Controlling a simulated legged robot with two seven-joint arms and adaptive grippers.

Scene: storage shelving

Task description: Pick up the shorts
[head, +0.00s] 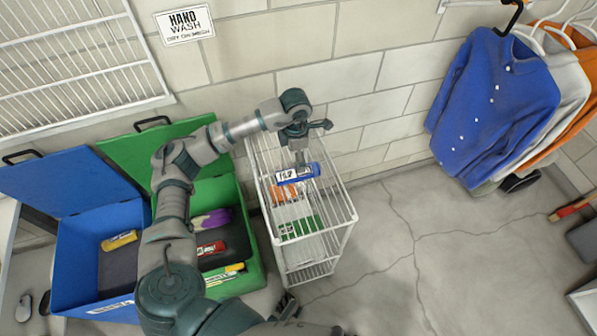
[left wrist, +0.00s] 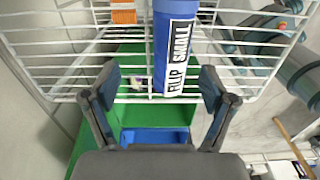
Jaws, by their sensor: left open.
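A blue rolled bundle (head: 308,172) with a white label lies at the top of the white wire rack; I cannot tell if it is the shorts. In the left wrist view the blue bundle (left wrist: 174,40) shows a label reading something like "FLIP SMALL". My left gripper (head: 300,158) is right above the bundle in the head view. In the left wrist view my left gripper (left wrist: 158,90) has its two fingers wide apart, one on each side of the bundle's near end, with no visible contact. My right gripper (head: 285,306) seems to show partly at the bottom edge, its jaws unclear.
The wire rack (head: 345,232) holds orange and green items lower down. A blue bin (head: 75,262) and a green bin (head: 252,265), both lids open, stand left. Shirts (head: 492,105) hang at right. The floor (head: 420,270) right of the rack is clear.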

